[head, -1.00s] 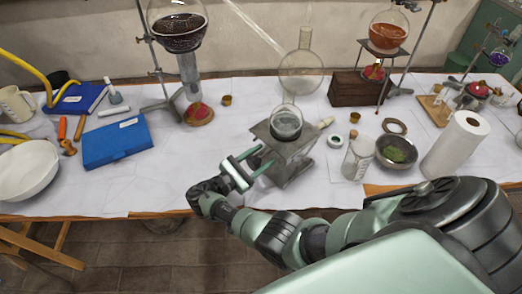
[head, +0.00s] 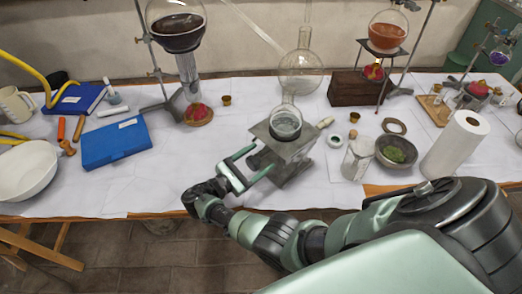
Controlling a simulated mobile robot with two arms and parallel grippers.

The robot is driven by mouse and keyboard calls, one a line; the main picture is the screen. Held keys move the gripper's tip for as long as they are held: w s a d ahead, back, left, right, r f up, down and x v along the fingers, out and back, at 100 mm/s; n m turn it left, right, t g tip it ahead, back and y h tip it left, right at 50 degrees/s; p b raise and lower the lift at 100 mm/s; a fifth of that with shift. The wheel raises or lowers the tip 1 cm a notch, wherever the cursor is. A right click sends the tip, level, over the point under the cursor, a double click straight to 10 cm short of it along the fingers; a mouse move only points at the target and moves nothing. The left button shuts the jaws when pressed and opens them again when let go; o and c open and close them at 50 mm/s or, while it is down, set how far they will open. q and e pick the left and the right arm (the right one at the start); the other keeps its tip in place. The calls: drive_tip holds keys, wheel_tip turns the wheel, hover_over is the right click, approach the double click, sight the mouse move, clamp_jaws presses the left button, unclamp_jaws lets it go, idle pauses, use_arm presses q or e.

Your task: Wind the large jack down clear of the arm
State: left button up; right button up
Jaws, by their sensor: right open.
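The large jack (head: 292,150) is a grey metal lab jack near the front middle of the table, with its plate raised above its base. A round glass flask (head: 286,124) sits on its top plate. A pale knob (head: 325,122) shows at the plate's right edge. A clear glass vessel with a long neck (head: 301,70) rises just behind; whether it touches the flask I cannot tell. My right gripper (head: 256,162) is open at the jack's left front side, its two fingers apart and empty. Contact with the jack is unclear. My left gripper is not in view.
A beaker (head: 357,158), a bowl with green matter (head: 396,151) and a paper towel roll (head: 455,145) stand right of the jack. A blue box (head: 116,142) lies left. A stand with a large dark-filled flask (head: 178,25) is behind left. The cloth left of my gripper is clear.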

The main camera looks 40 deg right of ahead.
sight(250, 165)
drive_tip(key=a, duration=0.2)
drive_tip(key=a+b, duration=0.1)
drive_tip(key=a, duration=0.3)
drive_tip(key=shift+s+a, duration=0.25)
drive_tip(key=shift+s, duration=0.1)
